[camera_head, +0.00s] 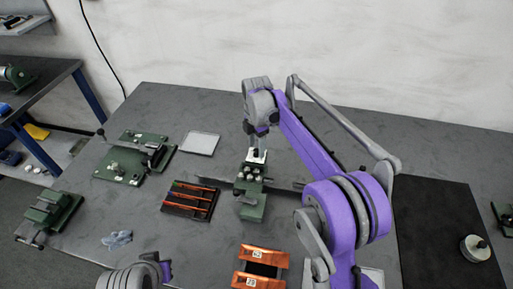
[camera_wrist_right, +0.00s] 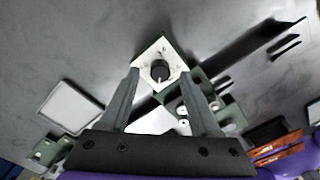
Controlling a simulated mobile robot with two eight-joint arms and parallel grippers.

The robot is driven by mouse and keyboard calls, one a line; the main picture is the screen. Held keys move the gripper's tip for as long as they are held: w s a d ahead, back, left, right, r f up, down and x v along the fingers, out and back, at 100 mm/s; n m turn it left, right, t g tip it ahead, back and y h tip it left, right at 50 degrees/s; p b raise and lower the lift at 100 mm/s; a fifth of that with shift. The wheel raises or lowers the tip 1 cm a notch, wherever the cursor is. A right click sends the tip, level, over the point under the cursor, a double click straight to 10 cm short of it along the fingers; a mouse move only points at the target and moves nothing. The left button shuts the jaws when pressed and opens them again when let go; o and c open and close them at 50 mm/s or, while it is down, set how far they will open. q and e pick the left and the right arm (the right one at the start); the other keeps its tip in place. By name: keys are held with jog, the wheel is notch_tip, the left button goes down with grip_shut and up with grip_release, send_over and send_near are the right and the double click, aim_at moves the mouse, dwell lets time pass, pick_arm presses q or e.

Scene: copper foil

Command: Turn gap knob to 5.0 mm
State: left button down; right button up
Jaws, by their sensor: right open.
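The gap knob (camera_wrist_right: 160,71) is a small black knob on a white square dial plate (camera_wrist_right: 149,56). In the right wrist view it shows between my right fingertips, with a gap on each side; I cannot tell how deep it sits between them. The dial's marks are too small to read. The plate belongs to a green device (camera_head: 251,204), which stands on the table in the head view. My right gripper (camera_head: 257,151) is open at the top of that device, and its arm hides part of the surroundings. My left gripper is not in view; only part of my left arm shows.
A dark tray with copper strips (camera_head: 190,199) lies left of the device. Orange-ended blocks (camera_head: 263,256) stand in front. A green machine with a lever (camera_head: 137,157) and a pale flat tray (camera_head: 199,143) are further left. A black mat (camera_head: 440,225) lies right.

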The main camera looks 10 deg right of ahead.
aim_at(257, 151)
notch_tip(257, 151, up, 9)
jog(key=shift+r+p, duration=0.2)
jog(key=shift+p, duration=0.1)
dwell(0.4)
jog(key=s+d+r+m+t, duration=0.2)
jog(key=s+m, duration=0.4)
jog(key=s, duration=0.2)
jog(key=s+d+f+m+t, duration=0.1)
jog(key=s+f+m, duration=0.2)
jog(key=s+m, duration=0.2)
jog(key=s+d+f+m+t, duration=0.1)
jog(key=s+f+m, duration=0.3)
jog(key=s, duration=0.7)
jog(key=s+d+f+m+t, duration=0.1)
jog(key=s+d+f+m, duration=0.1)
jog(key=s+f+m, duration=0.2)
jog(key=shift+s+f+m, duration=0.15)
jog(key=shift+s+m, duration=1.25)
jog(key=shift+s, duration=0.5)
jog(key=shift+s+d+f+m, duration=0.1)
jog(key=shift+s+f+m, duration=0.2)
jog(key=shift+s+f, duration=0.05)
